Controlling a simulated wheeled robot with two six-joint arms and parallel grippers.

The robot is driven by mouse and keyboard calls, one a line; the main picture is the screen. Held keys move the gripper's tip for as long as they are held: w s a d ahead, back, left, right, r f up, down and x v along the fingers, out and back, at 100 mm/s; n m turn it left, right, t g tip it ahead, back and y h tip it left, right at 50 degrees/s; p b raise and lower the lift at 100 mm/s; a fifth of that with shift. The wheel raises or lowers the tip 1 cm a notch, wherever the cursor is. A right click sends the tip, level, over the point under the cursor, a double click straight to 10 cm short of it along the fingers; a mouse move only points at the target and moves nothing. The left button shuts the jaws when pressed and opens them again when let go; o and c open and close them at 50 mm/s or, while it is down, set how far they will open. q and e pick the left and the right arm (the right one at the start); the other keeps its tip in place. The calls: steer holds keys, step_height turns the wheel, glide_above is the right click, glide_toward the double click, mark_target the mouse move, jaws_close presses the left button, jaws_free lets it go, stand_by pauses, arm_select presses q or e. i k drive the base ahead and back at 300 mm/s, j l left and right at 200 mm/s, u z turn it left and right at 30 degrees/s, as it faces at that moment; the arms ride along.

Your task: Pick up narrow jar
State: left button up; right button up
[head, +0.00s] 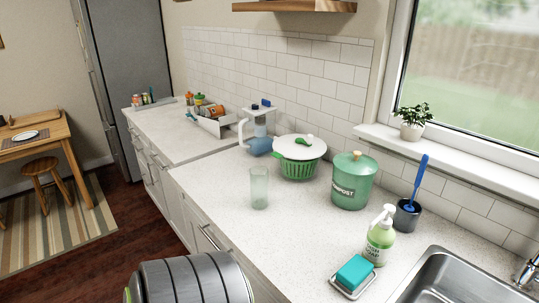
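A tall, narrow, clear greenish glass vessel (259,187) stands upright on the speckled white counter (225,185), near its front edge. It is the thing that best fits the narrow jar, and it looks empty. Nothing touches it. Neither of my grippers shows in the head view. A dark grey ribbed cylindrical part shows at the bottom left, below the glass vessel and apart from it; it may be part of my own arm.
Nearer right are a soap bottle (380,238), a teal sponge (355,271) and the sink (450,280). Counter in front of the vessel is clear.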

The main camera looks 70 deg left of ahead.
mark_target(259, 188)
steer(key=u, duration=2.15)
